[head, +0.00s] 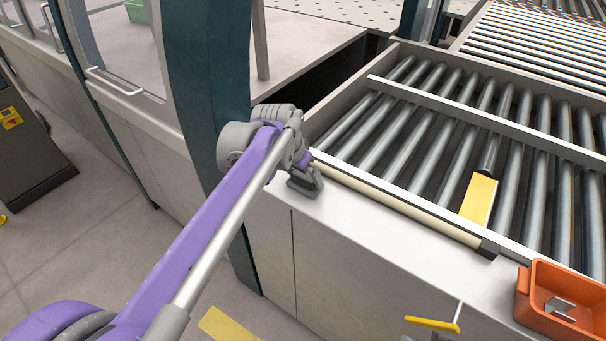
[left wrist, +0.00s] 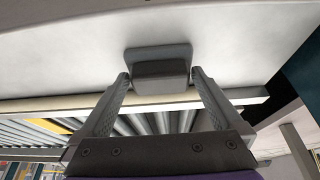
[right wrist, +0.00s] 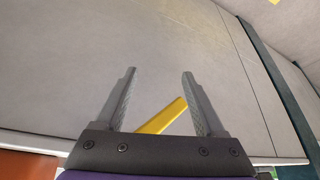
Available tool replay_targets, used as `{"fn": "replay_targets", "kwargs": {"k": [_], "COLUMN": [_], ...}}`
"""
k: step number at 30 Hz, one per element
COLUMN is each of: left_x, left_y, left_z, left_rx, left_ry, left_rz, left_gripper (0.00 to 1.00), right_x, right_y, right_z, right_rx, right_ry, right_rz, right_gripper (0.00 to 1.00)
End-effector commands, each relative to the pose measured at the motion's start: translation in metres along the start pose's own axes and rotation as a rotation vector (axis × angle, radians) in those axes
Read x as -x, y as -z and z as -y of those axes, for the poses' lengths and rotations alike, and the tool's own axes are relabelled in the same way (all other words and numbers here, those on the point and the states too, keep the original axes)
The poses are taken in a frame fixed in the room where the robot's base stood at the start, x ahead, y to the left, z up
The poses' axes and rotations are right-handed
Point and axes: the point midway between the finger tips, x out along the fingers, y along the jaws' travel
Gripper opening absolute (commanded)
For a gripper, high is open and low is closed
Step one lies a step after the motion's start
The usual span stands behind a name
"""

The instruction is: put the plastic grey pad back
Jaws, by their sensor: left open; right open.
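The grey plastic pad (head: 305,184) sits on the white ledge (head: 375,237) at the left end of the roller table in the head view. In the left wrist view the pad (left wrist: 160,68) is a small dark-grey block between my left fingertips. My left gripper (left wrist: 160,76) is open, one finger on either side of the pad; I cannot tell whether they touch it. In the head view my left gripper (head: 301,163) is just above the pad and partly hides it. My right gripper (right wrist: 158,73) is open and empty, facing the grey cabinet front.
The roller table (head: 430,120) lies behind the ledge, with a yellow strip (head: 480,198) on its rollers. An orange bin (head: 560,300) with metal parts stands at right. A dark teal post (head: 205,80) rises just left of my left gripper.

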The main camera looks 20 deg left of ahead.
Motion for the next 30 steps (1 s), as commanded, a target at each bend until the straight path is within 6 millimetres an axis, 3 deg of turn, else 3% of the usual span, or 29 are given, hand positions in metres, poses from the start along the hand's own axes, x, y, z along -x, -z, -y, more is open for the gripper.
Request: {"fn": "replay_targets", "kwargs": {"k": [5, 18, 24, 30], "left_x": [0.015, 0.103, 0.121, 0.122], "left_y": [0.001, 0.001, 0.001, -0.004], "left_z": [0.0, 0.0, 0.0, -0.002], "left_rx": [0.0, 0.001, 0.001, 0.005], "left_ry": [0.0, 0.0, 0.0, 0.002], "left_rz": [0.0, 0.0, 0.0, 0.0], "left_gripper": [1.0, 1.0, 1.0, 1.0], "right_x": [0.002, 0.009, 0.011, 0.011], "right_y": [0.002, 0.007, 0.008, 0.008], "right_z": [0.0, 0.0, 0.0, 0.0], "right_rx": [0.0, 0.0, 0.0, 0.0], "right_ry": [0.0, 0.0, 0.0, 0.0], "right_rz": [-0.001, -0.004, -0.005, -0.005], "right_gripper": [0.72, 0.72, 0.72, 0.72]}}
